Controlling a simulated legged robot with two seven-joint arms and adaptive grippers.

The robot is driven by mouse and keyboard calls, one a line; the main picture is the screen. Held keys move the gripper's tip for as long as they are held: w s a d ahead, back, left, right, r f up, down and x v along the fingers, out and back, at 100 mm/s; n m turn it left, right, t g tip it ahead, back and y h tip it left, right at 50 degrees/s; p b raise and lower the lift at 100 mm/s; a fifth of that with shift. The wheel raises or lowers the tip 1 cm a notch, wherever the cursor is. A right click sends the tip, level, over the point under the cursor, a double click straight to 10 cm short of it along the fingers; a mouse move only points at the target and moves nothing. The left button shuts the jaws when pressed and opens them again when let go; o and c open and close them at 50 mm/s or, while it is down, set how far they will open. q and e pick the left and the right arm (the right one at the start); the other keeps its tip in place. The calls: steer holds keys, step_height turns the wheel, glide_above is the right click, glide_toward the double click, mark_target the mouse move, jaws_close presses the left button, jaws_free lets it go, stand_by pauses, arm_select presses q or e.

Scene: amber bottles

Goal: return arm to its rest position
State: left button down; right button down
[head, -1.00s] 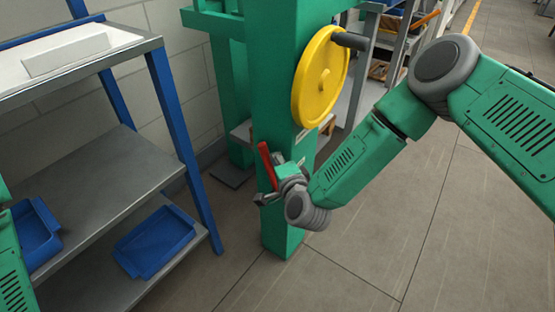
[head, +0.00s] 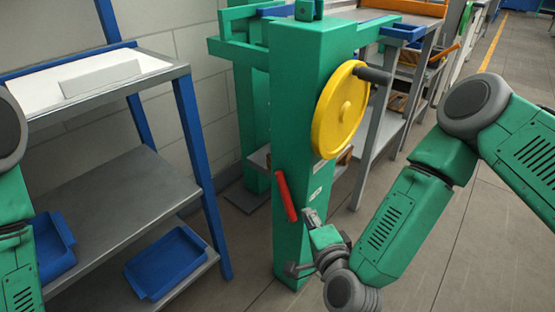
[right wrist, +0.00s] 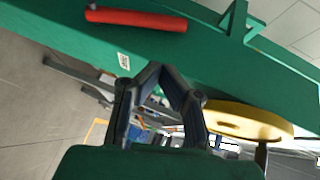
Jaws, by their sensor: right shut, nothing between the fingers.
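My right arm (head: 395,220) comes in from the right in the head view. Its gripper (head: 303,243) is low in front of the green column, just below and right of the red handle (head: 285,196), and apart from it. In the right wrist view the gripper's fingers (right wrist: 162,70) are shut and empty, with the red handle (right wrist: 136,18) beyond them on the column. The yellow handwheel (head: 341,110) on the column also shows in the wrist view (right wrist: 245,121). Part of my left arm (head: 15,235) is at the left edge; its gripper is out of view.
The green column (head: 297,90) stands close to my right gripper. A grey shelf rack (head: 125,190) with blue posts and blue trays (head: 166,262) is at left. Workbenches (head: 375,130) stand behind the column. Open floor (head: 470,230) lies at right.

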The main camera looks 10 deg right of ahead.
steer(key=s+f+n+g+y+p, duration=0.1)
steer(key=s+f+n+g+p, duration=0.25)
steer(key=s+n, duration=0.2)
steer(key=s+f+n+g+y+p, duration=0.2)
steer(key=s+n+g, duration=0.2)
steer(key=s, duration=0.2)
steer(key=s+d+r+n+g+h+p, duration=0.1)
steer(key=s+d+n+g+h+p, duration=0.2)
steer(key=s+d+n+g, duration=0.4)
steer(key=s+d+p, duration=0.1)
steer(key=s+d, duration=0.3)
steer(key=s, duration=0.4)
steer(key=shift+s+d+g+h, duration=0.25)
steer(key=shift+d+g+h, duration=0.1)
steer(key=shift+h, duration=0.05)
steer(key=shift+r, duration=0.1)
